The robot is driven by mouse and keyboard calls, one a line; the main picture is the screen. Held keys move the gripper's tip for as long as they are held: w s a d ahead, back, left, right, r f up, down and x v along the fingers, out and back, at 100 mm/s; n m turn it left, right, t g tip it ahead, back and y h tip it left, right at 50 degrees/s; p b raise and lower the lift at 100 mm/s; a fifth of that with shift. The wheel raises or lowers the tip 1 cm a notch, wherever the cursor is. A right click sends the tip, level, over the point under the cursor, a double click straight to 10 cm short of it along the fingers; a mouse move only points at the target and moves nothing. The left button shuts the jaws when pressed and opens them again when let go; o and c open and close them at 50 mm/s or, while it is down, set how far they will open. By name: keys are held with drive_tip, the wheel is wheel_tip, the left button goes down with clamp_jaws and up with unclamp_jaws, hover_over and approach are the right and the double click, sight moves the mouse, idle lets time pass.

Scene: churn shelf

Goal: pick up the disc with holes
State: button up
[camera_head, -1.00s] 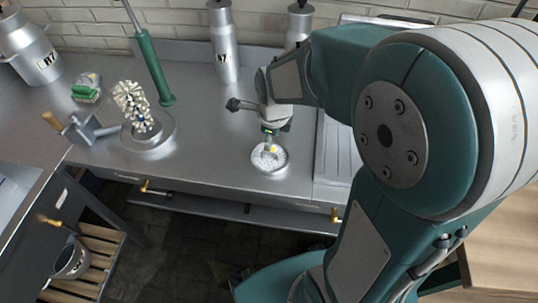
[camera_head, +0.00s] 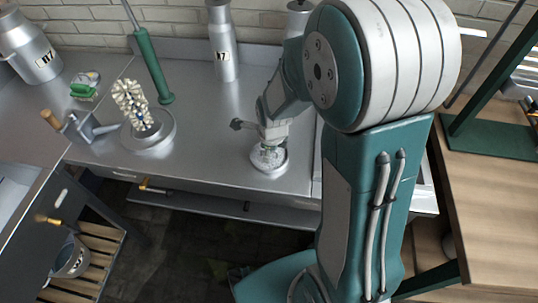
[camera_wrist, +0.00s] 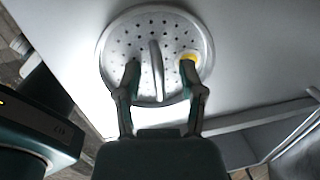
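The disc with holes (camera_wrist: 130,35) is a round metal plate with a raised rim, many small holes, an upright bar-like handle (camera_wrist: 155,70) and a small yellow patch at its right. In the head view the disc (camera_head: 268,160) lies near the front edge of the steel counter (camera_head: 215,150). My gripper (camera_wrist: 160,75) is open over the disc in the wrist view, one finger on each side of the handle, with gaps showing. In the head view my gripper (camera_head: 270,146) points down at the disc and hides part of it.
Counter around the disc is clear.

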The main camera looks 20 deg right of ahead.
clamp_jaws()
drive_tip(key=shift+r, duration=0.15)
